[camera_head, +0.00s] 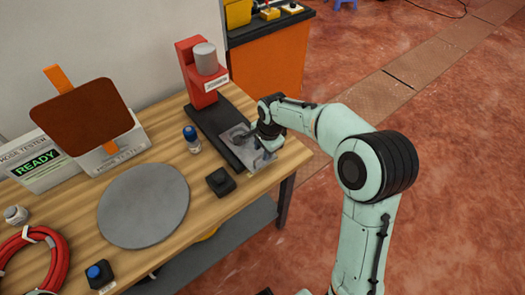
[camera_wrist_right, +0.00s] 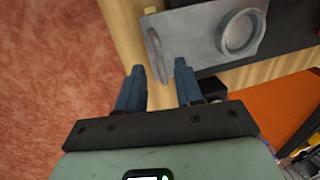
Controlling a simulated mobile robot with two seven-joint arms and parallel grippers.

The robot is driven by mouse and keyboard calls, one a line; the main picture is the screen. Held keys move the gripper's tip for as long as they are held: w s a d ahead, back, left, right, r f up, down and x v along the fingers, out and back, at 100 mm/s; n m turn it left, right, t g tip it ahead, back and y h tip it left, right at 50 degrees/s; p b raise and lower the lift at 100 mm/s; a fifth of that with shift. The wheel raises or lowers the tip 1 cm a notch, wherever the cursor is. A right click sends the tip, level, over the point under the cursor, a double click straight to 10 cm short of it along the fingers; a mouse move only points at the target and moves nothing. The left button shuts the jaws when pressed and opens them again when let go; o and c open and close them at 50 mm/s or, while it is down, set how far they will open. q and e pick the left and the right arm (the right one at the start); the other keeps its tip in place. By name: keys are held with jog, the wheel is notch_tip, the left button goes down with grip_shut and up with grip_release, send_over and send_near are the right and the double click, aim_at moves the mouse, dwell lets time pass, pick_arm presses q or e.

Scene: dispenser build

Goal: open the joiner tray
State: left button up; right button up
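The joiner tray (camera_head: 247,158) is a flat grey plate at the table's right end, on the dark base of the red joiner (camera_head: 203,72). In the right wrist view the tray (camera_wrist_right: 200,38) shows a round recess and a narrow slot-shaped mark. My right gripper (camera_head: 264,142) is over the tray's outer end in the head view and hides part of it. My left gripper is not in view.
A small black block (camera_head: 221,182) and a blue-capped bottle (camera_head: 192,139) stand near the joiner. A grey disc (camera_head: 144,205), a hose tester (camera_head: 42,163) and a red hose coil (camera_head: 62,262) lie further left. The floor right of the table is clear.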

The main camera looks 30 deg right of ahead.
notch_tip(320, 180, up, 11)
jog(key=s, duration=0.2)
jog(key=shift+p, duration=0.45)
jog(key=shift+d, duration=0.1)
